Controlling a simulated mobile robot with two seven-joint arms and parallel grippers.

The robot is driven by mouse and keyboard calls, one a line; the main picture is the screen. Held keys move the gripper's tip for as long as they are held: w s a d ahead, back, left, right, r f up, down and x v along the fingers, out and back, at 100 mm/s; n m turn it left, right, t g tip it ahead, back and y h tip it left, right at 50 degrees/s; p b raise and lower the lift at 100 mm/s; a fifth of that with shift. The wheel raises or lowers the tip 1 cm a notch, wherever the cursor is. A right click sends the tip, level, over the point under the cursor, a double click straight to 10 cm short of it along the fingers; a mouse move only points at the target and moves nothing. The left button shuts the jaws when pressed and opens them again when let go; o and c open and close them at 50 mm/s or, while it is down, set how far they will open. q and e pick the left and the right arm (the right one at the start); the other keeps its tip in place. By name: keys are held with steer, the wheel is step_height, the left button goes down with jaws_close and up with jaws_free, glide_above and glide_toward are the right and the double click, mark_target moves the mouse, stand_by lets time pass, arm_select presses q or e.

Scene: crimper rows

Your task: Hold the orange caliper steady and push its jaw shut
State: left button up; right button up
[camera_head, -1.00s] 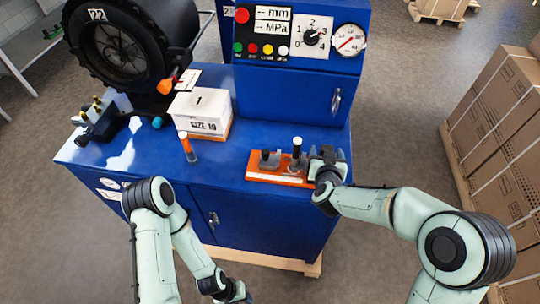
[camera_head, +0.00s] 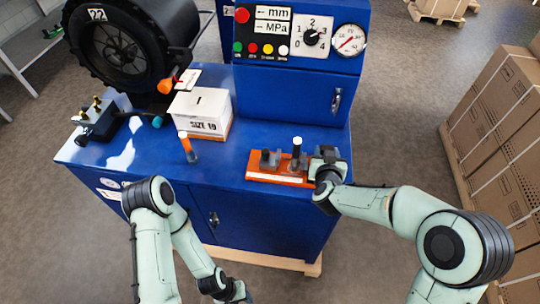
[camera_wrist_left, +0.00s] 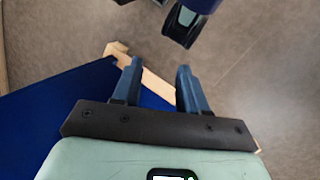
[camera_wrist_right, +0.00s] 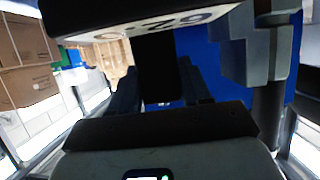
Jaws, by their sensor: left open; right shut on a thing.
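The orange caliper (camera_head: 272,178) lies along the front edge of the blue bench top, with grey blocks and a dark upright post with a white top on it. My right gripper (camera_head: 324,164) is at its right end, shut on a part of it. In the right wrist view a dark part (camera_wrist_right: 157,72) stands between the fingers, under a pale numbered plate (camera_wrist_right: 150,22); grey blocks show at the upper right. The exact contact is hard to see. My left gripper (camera_wrist_left: 157,78) is open and empty, low in front of the bench, away from the caliper.
A small clamp-like device (camera_head: 98,118) sits at the far left. Cartons (camera_head: 500,130) are stacked at right.

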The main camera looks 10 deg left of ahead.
arm_select(q)
steer(key=c, duration=0.6)
steer(key=shift+w+a+n, duration=0.2)
steer(key=shift+a+n, duration=0.1)
jaws_close()
steer(key=w+a+r+n+t+h, duration=0.2)
steer(key=w+a+r+n+h, duration=0.2)
steer(key=w+r, duration=0.5)
steer(key=w+a+r+n+t+h, duration=0.3)
steer(key=w+r+n, duration=0.5)
steer(key=r, duration=0.5)
steer(key=w+a+r+n+t+h, duration=0.3)
steer(key=w+a+r+n+h, duration=0.1)
steer(key=w+r, duration=0.6)
steer(key=shift+a+r+n+h, duration=0.4)
steer(key=shift+a+r+n, duration=0.4)
steer(key=shift+n, duration=0.5)
steer(key=shift+w+r+t, duration=0.3)
steer(key=shift+t, duration=0.1)
glide_above(252, 168)
steer(key=shift+f, duration=0.25)
